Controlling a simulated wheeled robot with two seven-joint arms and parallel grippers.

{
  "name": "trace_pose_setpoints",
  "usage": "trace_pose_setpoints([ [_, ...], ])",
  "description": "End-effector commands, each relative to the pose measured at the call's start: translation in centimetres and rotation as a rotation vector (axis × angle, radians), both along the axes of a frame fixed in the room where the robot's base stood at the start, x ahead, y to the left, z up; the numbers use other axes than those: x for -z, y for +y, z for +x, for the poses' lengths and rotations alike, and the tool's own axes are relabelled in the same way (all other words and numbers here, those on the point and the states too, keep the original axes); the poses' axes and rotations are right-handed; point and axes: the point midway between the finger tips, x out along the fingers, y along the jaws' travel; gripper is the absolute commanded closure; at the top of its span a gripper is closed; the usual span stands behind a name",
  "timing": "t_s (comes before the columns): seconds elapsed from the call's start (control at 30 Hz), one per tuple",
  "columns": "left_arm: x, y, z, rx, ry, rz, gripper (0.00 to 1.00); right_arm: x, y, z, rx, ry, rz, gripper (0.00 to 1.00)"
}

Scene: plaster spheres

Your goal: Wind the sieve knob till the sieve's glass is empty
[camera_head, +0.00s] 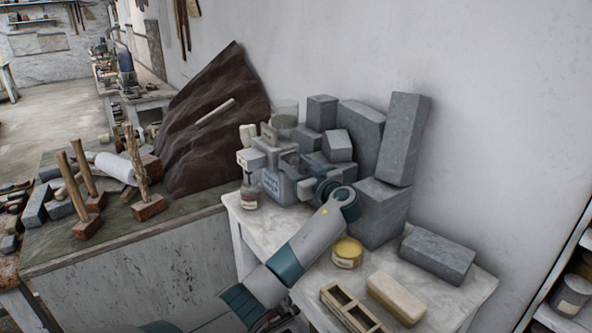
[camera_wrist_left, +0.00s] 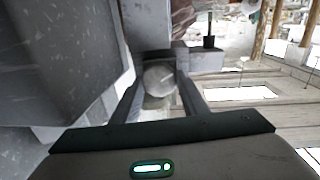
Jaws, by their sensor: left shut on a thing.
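The grey sieve (camera_head: 273,183) stands at the far left of the white table, against the stacked blocks. Its glass (camera_head: 284,115) sits on top; I cannot tell how much is in it. A small jar (camera_head: 249,196) stands at the sieve's left side, below its spout. My left gripper (camera_head: 307,180) is at the sieve's right side. In the left wrist view its two fingers are shut on the round grey sieve knob (camera_wrist_left: 159,77), one on each side. In the head view the gripper and wrist hide the knob. My right gripper is not in view.
Grey blocks (camera_head: 405,135) are stacked behind and right of the sieve. A yellow tin (camera_head: 347,251), a pale block (camera_head: 396,297), a wooden mould (camera_head: 349,308) and a grey slab (camera_head: 437,255) lie nearer on the table (camera_head: 466,300). Mallets stand on the left bench (camera_head: 130,222).

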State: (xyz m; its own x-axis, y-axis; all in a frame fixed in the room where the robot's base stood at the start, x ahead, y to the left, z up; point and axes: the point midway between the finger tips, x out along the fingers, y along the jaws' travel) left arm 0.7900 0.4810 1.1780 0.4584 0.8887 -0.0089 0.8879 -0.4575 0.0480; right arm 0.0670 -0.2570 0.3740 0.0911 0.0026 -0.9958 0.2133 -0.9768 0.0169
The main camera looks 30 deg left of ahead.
Motion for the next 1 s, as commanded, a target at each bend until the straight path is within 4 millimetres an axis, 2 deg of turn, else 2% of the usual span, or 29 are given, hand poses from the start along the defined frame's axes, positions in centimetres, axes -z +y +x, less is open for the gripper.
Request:
trace_pose_setpoints([
  [0.03, 0.5, -0.1, 0.0, 0.002, 0.022, 0.008, 0.82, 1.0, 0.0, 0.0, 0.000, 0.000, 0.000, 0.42],
  [0.1, 0.5, -0.1, 0.1, 0.002, 0.063, 0.024, 0.82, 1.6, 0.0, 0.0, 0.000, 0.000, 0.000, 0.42],
  [0.33, 0.3, -0.1, 0.1, 0.001, 0.240, 0.097, 0.82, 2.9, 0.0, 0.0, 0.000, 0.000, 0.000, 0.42],
  [0.67, -0.1, -0.2, 0.2, 0.001, 0.532, 0.218, 0.82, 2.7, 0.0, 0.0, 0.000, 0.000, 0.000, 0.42],
  [1.0, -0.1, -0.2, 0.3, 0.002, 0.833, 0.342, 0.82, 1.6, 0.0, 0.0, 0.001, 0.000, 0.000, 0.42],
])
